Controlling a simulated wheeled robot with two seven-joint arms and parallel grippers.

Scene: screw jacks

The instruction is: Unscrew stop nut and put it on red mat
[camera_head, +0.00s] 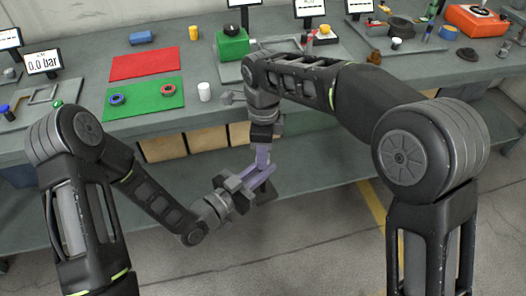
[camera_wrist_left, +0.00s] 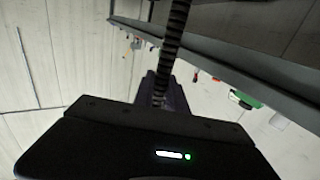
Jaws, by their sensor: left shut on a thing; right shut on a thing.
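The red mat (camera_head: 145,66) lies flat and bare on the table. My left gripper (camera_head: 258,189), with purple-grey fingers, is low in front of the table and shut on a dark threaded spindle (camera_wrist_left: 176,40). The spindle runs up out of the left wrist view from between the fingers (camera_wrist_left: 160,98). A small dark block (camera_head: 267,194) shows beside these fingers in the head view. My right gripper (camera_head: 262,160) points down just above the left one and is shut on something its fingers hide. I cannot make out the stop nut.
A green mat (camera_head: 130,107) in front of the red one holds a blue ring (camera_head: 117,99) and a red ring (camera_head: 168,89). A white cylinder (camera_head: 204,91) stands right of it. Displays, a green box (camera_head: 232,43) and trays crowd the back. The table's front edge is behind both grippers.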

